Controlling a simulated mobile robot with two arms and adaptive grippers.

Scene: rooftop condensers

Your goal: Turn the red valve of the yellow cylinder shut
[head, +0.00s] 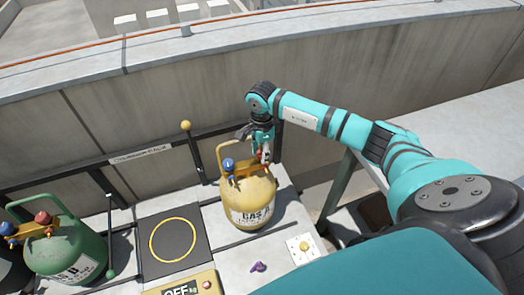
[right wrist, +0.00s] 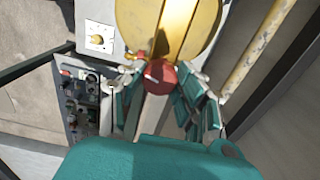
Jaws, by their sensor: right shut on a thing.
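The yellow cylinder (head: 250,202) stands upright on the pale bench in the head view, with a handle and a blue valve (head: 228,164) on top. Its yellow body also fills the top of the right wrist view (right wrist: 190,25). The red valve (right wrist: 160,75) sits between the fingers of my right gripper (right wrist: 160,82), which is shut on it. In the head view my right gripper (head: 264,155) reaches down to the top of the cylinder and hides most of the red valve. My left gripper is out of view.
A green cylinder (head: 70,250) with red and blue valves stands at the left. A dark pad with a yellow ring (head: 173,240), a yellow scale (head: 185,287), a small purple piece (head: 258,267) and a white plate with a brass knob (head: 303,248) lie nearby. A wall runs behind.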

